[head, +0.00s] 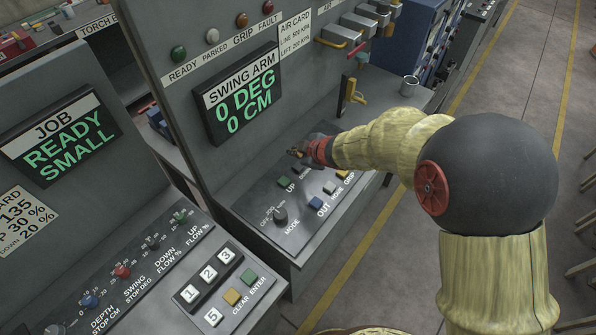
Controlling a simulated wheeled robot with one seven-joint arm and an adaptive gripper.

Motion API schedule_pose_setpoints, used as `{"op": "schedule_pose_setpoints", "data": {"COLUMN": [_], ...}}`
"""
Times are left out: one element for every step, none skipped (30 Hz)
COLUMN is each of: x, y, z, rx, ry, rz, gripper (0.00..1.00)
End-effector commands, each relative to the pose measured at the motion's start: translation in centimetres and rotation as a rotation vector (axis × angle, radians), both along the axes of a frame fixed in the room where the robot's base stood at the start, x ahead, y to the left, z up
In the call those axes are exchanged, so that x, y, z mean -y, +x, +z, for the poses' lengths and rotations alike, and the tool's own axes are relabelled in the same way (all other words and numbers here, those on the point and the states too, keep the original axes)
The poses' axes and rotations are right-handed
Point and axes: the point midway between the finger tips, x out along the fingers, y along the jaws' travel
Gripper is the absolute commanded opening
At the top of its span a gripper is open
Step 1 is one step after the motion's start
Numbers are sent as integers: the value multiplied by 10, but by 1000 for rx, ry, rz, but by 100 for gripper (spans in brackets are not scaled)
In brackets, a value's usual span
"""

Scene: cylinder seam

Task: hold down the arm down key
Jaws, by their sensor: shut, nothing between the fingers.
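The swing arm panel (255,205) slopes below a display (241,103) that reads "0 DEG 0 CM". On it, a green key (284,182) sits by the label UP. A dark key (297,169) sits by a partly covered label that seems to read DOWN. My gripper (292,153) is shut and empty, its tips close to the dark key, on its far side in the picture. I cannot tell whether the tips touch the panel or hover above it. My wrist hides the panel's right part.
A blue key (316,203) by OUT, a white key (329,188) by HOME and a yellow key (342,175) by GRIP lie nearby. A MODE knob (280,215) stands left of them. A yellow-handled lever (352,96) and a mug (409,86) are farther back.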

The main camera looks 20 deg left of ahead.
Motion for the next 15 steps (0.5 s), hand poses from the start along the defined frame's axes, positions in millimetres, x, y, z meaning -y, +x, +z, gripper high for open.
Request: {"op": "schedule_pose_setpoints", "data": {"x": [0,0,0,0,0,0,0,0,0,0,0,0,0,0,0], "y": [0,0,0,0,0,0,0,0,0,0,0,0,0,0,0], "z": [-11,-15,-19,-23,-26,-30,-33,-35,-37,-38,-39,-39,-39,-39,-39], "rx": [1,1,0,0,-1,-1,-1,-1,-1,-1,-1,0,0,0,0], "ry": [0,0,0,0,0,0,0,0,0,0,0,0,0,0,0], "rz": [1,1,0,0,-1,-1,-1,0,0,0,1,0,0,0,0], "gripper": [0,0,0,0,0,0,0,0,0,0,0,0,0,0,0]}}
